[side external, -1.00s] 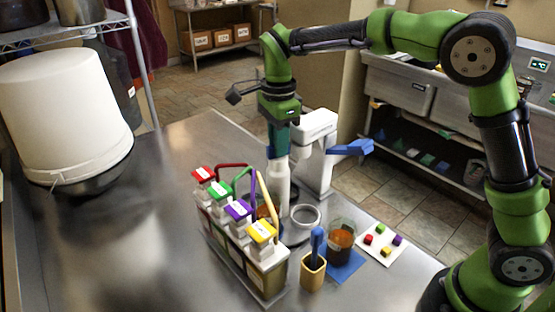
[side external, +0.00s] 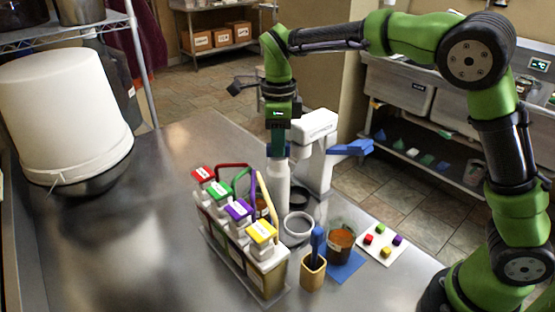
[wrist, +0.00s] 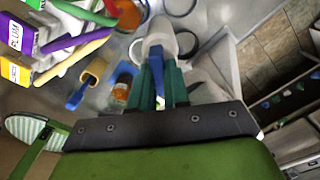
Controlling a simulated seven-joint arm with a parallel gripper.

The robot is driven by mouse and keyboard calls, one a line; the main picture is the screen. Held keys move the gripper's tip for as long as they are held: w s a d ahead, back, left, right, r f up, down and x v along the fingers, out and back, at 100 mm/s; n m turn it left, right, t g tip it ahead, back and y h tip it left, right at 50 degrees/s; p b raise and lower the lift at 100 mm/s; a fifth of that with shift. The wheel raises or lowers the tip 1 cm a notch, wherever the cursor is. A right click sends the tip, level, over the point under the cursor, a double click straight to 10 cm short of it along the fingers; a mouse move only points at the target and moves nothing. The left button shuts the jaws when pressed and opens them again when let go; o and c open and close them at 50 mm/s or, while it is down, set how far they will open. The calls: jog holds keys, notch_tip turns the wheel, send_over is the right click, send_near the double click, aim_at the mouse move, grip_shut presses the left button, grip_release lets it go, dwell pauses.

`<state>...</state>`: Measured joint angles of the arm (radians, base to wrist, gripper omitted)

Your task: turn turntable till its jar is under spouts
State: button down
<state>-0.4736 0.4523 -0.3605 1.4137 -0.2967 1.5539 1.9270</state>
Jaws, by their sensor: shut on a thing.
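An amber jar (side external: 262,206) stands left of the post, partly hidden behind the bent spouts (side external: 266,190). I cannot tell whether it is exactly under them. The spouts rise from a rack of bottles with red, green, purple and yellow caps.
A glass of amber liquid (side external: 341,238) stands on a blue mat. A wooden holder with a blue tool (side external: 313,270) is in front. A white card (side external: 384,243) bears coloured cubes. A white machine (side external: 318,150) stands close behind my gripper.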

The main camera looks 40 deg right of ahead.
jog(key=shift+r+m, duration=0.1)
jog(key=shift+m, duration=0.3)
dwell(0.4)
jog(key=c, duration=1.1)
grip_release()
notch_tip(320, 180, up, 17)
